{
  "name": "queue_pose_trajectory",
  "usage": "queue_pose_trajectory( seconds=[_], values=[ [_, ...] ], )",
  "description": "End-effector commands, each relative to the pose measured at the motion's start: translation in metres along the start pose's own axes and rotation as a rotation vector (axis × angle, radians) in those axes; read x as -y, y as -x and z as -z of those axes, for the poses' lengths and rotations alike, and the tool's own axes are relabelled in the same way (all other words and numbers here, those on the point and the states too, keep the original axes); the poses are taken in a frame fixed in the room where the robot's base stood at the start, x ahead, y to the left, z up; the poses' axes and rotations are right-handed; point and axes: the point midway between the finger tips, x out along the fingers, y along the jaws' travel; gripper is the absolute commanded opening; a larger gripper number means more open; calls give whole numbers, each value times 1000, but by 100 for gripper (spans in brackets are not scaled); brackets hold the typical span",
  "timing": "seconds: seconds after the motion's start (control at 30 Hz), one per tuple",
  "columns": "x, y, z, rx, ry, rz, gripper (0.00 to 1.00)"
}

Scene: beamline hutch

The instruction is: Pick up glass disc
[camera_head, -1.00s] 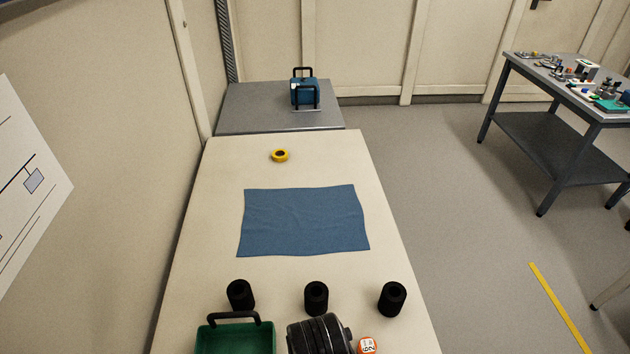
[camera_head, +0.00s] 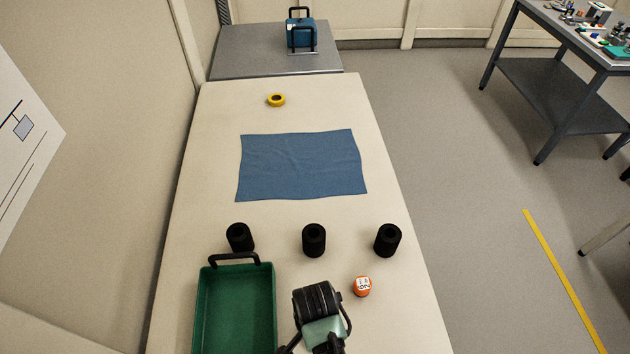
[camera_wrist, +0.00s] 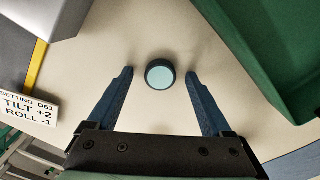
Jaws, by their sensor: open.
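The glass disc (camera_wrist: 160,73) shows in the wrist view as a small round piece with a pale teal face and a dark rim, on the cream table top. My gripper (camera_wrist: 160,76) is open, with one dark blue finger on each side of the disc and a gap on both sides. The fingertips reach about level with the disc in the picture; their height above the table is hard to tell. In the head view the disc is not visible, and my arm covers the table at the bottom centre.
A green tray (camera_head: 202,315) stands left of my arm. Three black cylinders (camera_head: 314,240) stand in a row beyond it. An orange labelled piece (camera_head: 362,286) is right of my arm. A blue cloth (camera_head: 300,165) and a yellow ring (camera_head: 276,100) lie farther back. A white settings card (camera_wrist: 28,110) shows at left.

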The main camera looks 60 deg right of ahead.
Motion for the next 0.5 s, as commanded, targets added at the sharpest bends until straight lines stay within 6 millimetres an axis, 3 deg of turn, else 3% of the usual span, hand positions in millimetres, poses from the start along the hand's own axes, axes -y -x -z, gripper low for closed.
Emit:
queue_pose_trajectory(
  seconds=[0.17, 0.5],
  values=[
    [0, 0, 0, 0, 0, 1, 82],
    [0, 0, 0, 0, 0, 0, 21]
  ],
)
